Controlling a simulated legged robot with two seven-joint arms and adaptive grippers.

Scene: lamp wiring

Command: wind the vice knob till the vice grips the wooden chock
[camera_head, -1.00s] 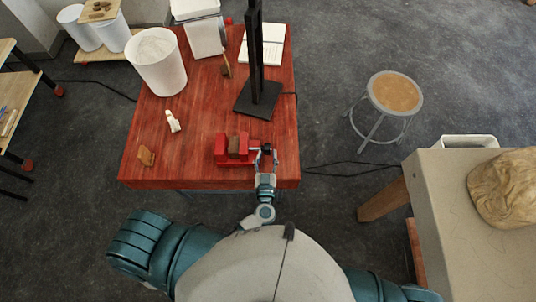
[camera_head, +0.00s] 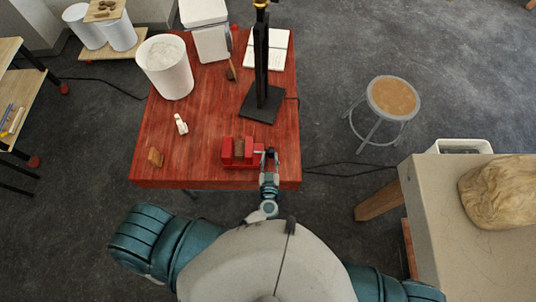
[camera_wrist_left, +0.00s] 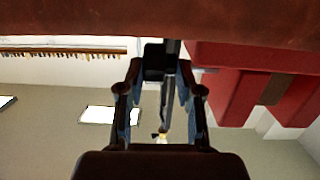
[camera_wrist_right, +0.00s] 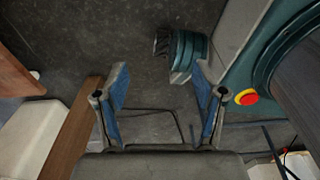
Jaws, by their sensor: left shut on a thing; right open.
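The red vice (camera_head: 228,152) stands near the front edge of the red table, with the brown wooden chock (camera_head: 239,147) between its jaws. In the left wrist view the vice (camera_wrist_left: 228,98) and the chock (camera_wrist_left: 275,90) show at the right; I cannot tell whether both jaws touch the chock. My left gripper (camera_head: 269,157) is at the vice's right end, shut on the dark vice knob. In the left wrist view the knob (camera_wrist_left: 154,60) sits between the fingertips (camera_wrist_left: 160,68). My right gripper (camera_wrist_right: 160,78) is open and empty above the floor, away from the vice.
A black lamp stand (camera_head: 261,103) rises behind the vice. A white bucket (camera_head: 165,68), a small white item (camera_head: 181,124) and a wooden piece (camera_head: 156,157) are on the red table (camera_head: 205,120). A stool (camera_head: 393,97) and a pale bench (camera_head: 440,215) stand at the right.

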